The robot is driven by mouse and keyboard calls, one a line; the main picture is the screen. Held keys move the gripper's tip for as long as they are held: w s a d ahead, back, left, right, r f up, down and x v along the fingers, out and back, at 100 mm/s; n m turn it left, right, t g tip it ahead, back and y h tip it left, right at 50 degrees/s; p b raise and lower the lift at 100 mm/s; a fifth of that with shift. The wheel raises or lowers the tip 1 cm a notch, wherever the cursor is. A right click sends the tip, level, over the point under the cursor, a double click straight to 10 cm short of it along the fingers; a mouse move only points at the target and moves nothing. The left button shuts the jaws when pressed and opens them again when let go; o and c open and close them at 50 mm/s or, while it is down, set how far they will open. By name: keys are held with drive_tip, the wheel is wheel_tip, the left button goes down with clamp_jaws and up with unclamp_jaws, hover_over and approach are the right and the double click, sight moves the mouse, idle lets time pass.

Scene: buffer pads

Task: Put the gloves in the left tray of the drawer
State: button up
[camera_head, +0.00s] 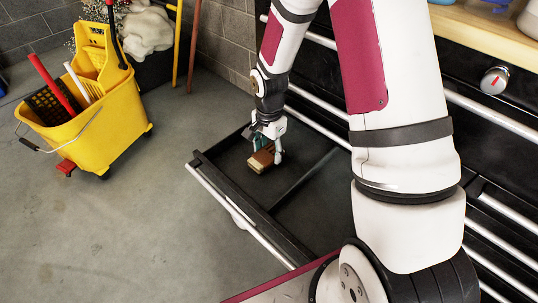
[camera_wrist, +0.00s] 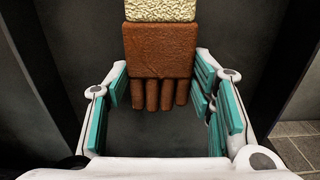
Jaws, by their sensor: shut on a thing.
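The gloves (camera_head: 261,160) are brown with a cream cuff. In the wrist view the brown glove (camera_wrist: 160,52) lies between my fingers, its finger ends pointing toward my palm. My gripper (camera_head: 268,150) is shut on the gloves, with fingertips at both sides, as the wrist view (camera_wrist: 160,78) also shows. The black drawer (camera_head: 196,160) is pulled out. A divider (camera_head: 304,180) splits it, and my gripper and the gloves are in or just over the left tray (camera_head: 228,153). I cannot tell whether the gloves touch the tray floor.
A yellow mop bucket (camera_head: 95,115) stands on the floor to the left. The black cabinet (camera_head: 470,75) with silver handles is at the right. Part of the right tray (camera_head: 310,212) shows empty; my arm hides the rest. The floor before the drawer is clear.

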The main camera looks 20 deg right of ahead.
sight(269, 152)
drive_tip(key=shift+f, duration=0.6)
drive_tip(key=shift+f, duration=0.1)
drive_tip(key=o, duration=1.2)
wheel_tip(269, 152, up, 12)
drive_tip(key=p, duration=0.4)
